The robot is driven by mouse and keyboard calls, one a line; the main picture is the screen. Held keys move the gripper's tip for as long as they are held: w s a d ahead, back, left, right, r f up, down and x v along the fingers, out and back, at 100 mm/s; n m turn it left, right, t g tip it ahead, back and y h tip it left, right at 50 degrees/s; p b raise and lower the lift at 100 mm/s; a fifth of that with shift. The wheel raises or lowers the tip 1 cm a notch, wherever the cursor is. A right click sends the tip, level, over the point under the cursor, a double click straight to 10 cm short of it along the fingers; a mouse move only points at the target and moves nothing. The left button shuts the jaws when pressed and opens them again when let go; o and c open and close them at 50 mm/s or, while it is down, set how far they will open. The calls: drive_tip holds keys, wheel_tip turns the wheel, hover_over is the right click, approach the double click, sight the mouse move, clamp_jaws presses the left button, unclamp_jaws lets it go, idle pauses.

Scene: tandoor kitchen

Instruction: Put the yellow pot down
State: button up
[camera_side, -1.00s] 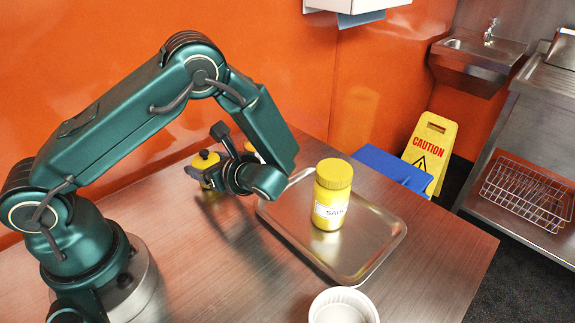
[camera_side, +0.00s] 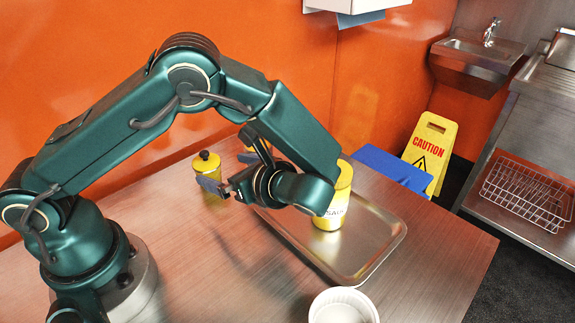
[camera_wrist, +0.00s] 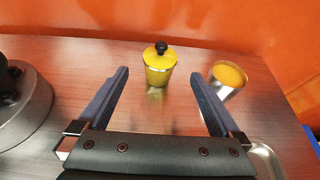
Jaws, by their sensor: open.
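The yellow pot (camera_side: 207,174), with a black knob on its lid, stands upright on the table near the orange wall. It also shows in the wrist view (camera_wrist: 160,69), beyond and between my fingertips. My gripper (camera_side: 231,163) is open and empty, to the right of the pot in the side view. Both fingers (camera_wrist: 160,76) are spread wide in the wrist view, with a gap before the pot. In the side view one finger overlaps the pot's lower part.
A metal cup with a yellow top (camera_wrist: 229,75) stands right of the pot, mostly hidden in the side view. A metal tray (camera_side: 385,246) holds a yellow sauce jar (camera_side: 334,208), partly behind my arm. A white bowl (camera_side: 342,306) sits in front.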

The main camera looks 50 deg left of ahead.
drive_tip(key=v, duration=0.3)
drive_tip(key=shift+a, duration=0.1)
drive_tip(key=s+d+r+n+t+h, duration=0.2)
drive_tip(key=s+r+n+t+h, duration=0.3)
drive_tip(key=s+r+n+h, duration=0.4)
drive_tip(key=n+h, duration=0.4)
drive_tip(key=n, duration=0.5)
drive_tip(key=shift+d+t, duration=0.3)
drive_tip(key=shift+d, duration=0.05)
drive_tip(key=shift+s, duration=0.1)
